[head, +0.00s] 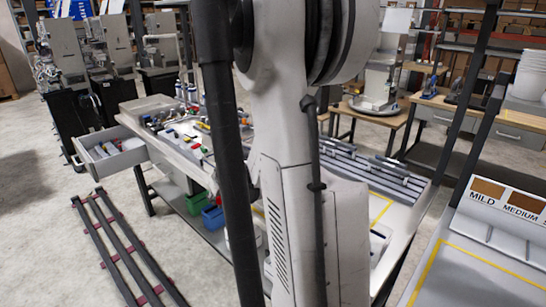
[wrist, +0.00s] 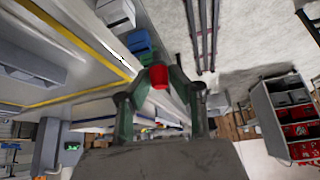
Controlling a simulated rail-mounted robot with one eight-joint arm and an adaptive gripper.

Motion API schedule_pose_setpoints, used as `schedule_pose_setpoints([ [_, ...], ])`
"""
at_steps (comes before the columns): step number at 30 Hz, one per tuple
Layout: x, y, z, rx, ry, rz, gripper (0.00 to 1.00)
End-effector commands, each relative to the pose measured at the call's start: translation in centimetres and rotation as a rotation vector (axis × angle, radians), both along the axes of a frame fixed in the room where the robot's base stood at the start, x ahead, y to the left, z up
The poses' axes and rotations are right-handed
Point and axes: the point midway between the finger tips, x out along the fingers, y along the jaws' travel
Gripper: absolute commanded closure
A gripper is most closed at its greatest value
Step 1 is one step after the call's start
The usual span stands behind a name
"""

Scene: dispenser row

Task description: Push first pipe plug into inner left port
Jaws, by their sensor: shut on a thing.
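In the wrist view my gripper (wrist: 159,84) is shut on a small red piece, which looks like the pipe plug (wrist: 159,76). The plug sits between the two fingertips, with its red end showing. The gripper is in the air, and no port shows near the plug. In the head view my arm fills the middle and hides the gripper and plug. Dispenser-like grey machines (head: 68,48) on black stands are at the back left. I cannot make out the inner left port in either view.
A long workbench (head: 412,213) runs behind my arm, with small parts and tools on its left end. An open drawer (head: 117,154) sticks out at left. Green (head: 197,203) and blue (head: 213,219) bins are on the lower shelf. Dark rails (head: 122,245) lie on the otherwise clear floor.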

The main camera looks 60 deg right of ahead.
Motion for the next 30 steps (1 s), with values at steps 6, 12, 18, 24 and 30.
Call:
schedule_pose_setpoints([
  [6, -5.3, -8.7, 4.7, 0.001, -0.004, -0.107, 0.95],
  [12, -9.3, -13.7, 7.2, -0.001, -0.009, -0.169, 0.94],
  [18, -11.1, -15.5, 8.0, -0.004, -0.011, -0.191, 0.94],
  [24, -11.2, -15.6, 7.3, -0.004, -0.011, -0.192, 0.94],
  [30, -11.1, -15.6, 5.8, -0.004, -0.011, -0.192, 0.94],
])
